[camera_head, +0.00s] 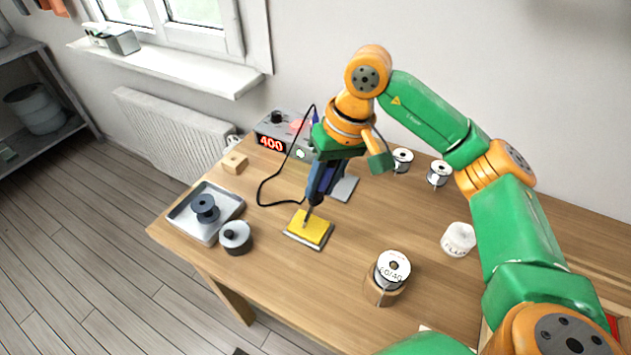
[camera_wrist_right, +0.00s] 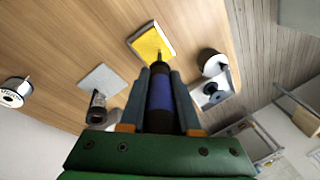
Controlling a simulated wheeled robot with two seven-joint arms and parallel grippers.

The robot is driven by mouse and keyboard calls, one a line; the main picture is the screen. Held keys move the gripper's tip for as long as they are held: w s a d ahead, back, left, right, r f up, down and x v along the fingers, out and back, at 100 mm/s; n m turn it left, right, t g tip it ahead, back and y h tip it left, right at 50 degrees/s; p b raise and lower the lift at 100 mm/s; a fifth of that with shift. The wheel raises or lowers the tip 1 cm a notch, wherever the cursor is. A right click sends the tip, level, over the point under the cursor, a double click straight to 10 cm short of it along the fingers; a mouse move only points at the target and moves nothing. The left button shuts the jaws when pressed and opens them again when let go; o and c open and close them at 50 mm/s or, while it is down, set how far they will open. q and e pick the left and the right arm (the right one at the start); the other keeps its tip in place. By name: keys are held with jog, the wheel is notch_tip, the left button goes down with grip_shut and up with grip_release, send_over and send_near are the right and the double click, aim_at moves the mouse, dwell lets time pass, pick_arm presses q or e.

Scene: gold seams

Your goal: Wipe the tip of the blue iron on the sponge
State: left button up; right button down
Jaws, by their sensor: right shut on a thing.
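My right gripper (camera_head: 322,180) is shut on the blue iron (camera_wrist_right: 160,95), which points tip down. The iron also shows in the head view (camera_head: 318,192), partly hidden by the fingers. A black cable loops from the iron towards the soldering station (camera_head: 270,135), whose display reads 400. My left gripper is not in view.
Left of the sponge are a metal tray (camera_head: 185,223) with a dark spool and a round grey-topped tin (camera_head: 236,238). A solder spool (camera_head: 391,270) stands front right. A grey plate (camera_head: 345,187) lies behind. A wooden block (camera_head: 235,163) sits at back left.

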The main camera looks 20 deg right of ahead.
jog(key=shift+s+d, duration=0.3)
jog(key=shift+s, duration=0.05)
jog(key=shift+s+d+b, duration=0.65)
jog(key=shift+s+b, duration=0.15)
jog(key=shift+s, duration=0.15)
notch_tip(320, 180, up, 6)
jog(key=p, duration=0.4)
jog(key=shift+p, duration=0.4)
jog(key=shift+f, duration=0.1)
